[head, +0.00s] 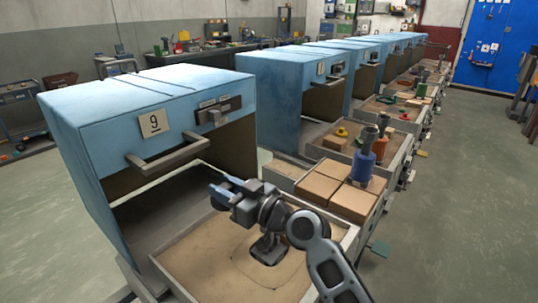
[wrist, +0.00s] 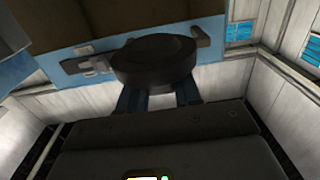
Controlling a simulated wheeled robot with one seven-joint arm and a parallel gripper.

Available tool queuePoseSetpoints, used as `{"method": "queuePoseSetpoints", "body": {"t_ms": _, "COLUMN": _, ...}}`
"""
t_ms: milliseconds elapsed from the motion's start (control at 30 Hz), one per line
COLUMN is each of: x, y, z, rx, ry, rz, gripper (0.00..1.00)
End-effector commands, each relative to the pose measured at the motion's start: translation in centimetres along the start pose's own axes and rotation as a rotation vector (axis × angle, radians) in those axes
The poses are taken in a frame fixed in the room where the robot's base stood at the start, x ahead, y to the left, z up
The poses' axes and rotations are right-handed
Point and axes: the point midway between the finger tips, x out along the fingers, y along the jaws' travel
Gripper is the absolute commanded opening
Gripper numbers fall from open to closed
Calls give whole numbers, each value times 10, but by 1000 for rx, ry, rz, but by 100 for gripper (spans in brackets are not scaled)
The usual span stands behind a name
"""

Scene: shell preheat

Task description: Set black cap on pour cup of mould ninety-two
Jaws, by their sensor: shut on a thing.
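My gripper (head: 226,190) is in front of the blue furnace marked 9, above the near sand-coloured tray. In the wrist view, my gripper's blue fingers (wrist: 158,97) are shut on a round black cap (wrist: 153,62). The cap sits at the fingertips and looks apart from any surface below. Brown block-like moulds (head: 318,188) stand in the tray beyond, to the right of my gripper.
The furnace (head: 110,130) marked 9 has an open front and a protruding handle (head: 168,155). The near tray (head: 195,250) is mostly bare, with a dark shape under my arm. More blue furnaces and trays line up behind.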

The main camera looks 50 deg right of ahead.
Motion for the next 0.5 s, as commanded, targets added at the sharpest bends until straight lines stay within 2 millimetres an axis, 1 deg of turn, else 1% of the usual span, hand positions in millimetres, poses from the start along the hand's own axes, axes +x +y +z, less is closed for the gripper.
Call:
{"method": "queuePoseSetpoints", "body": {"t_ms": 33, "x": -2, "y": 13, "z": -7, "rx": -2, "ry": 5, "rz": 7, "gripper": 4}}
{"method": "queuePoseSetpoints", "body": {"t_ms": 167, "x": -10, "y": 44, "z": -25, "rx": -2, "ry": 5, "rz": 11, "gripper": 4}}
{"method": "queuePoseSetpoints", "body": {"t_ms": 200, "x": -14, "y": 54, "z": -31, "rx": -3, "ry": 6, "rz": 14, "gripper": 4}}
{"method": "queuePoseSetpoints", "body": {"t_ms": 300, "x": -25, "y": 79, "z": -43, "rx": -3, "ry": 5, "rz": 23, "gripper": 4}}
{"method": "queuePoseSetpoints", "body": {"t_ms": 400, "x": -33, "y": 94, "z": -50, "rx": -2, "ry": 2, "rz": 28, "gripper": 4}}
{"method": "queuePoseSetpoints", "body": {"t_ms": 500, "x": -39, "y": 102, "z": -54, "rx": -2, "ry": 2, "rz": 31, "gripper": 4}}
